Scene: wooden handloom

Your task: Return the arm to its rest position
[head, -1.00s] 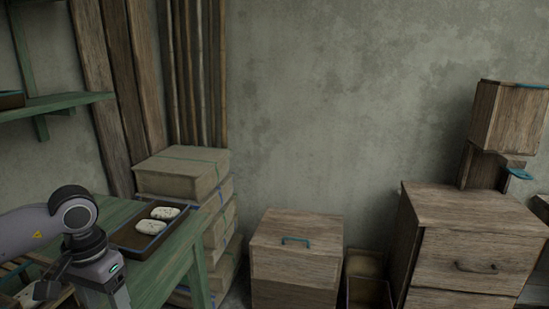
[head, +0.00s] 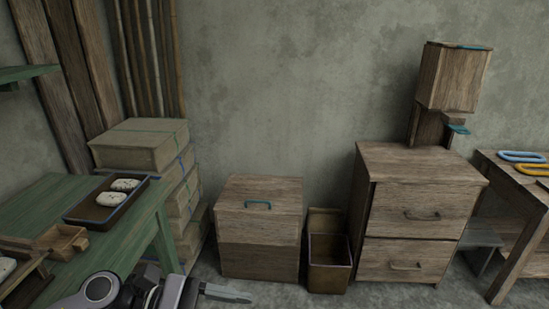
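My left arm comes in at the bottom left, in front of the green table. My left gripper (head: 247,298) reaches to the right at the bottom edge of the head view, over the floor in front of the lidded wooden box. Its fingers show as a thin grey shape seen from the side, partly cut by the frame, so I cannot tell whether they are open or shut. I see nothing clearly held in it. My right gripper is not in view.
The green table (head: 130,245) bears a dark tray (head: 80,208) with two pale pieces and a small wooden box (head: 62,243). A lidded wooden box (head: 260,240), an open bin (head: 328,262) and a drawer cabinet (head: 415,225) stand along the wall. A bench (head: 520,190) is at right.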

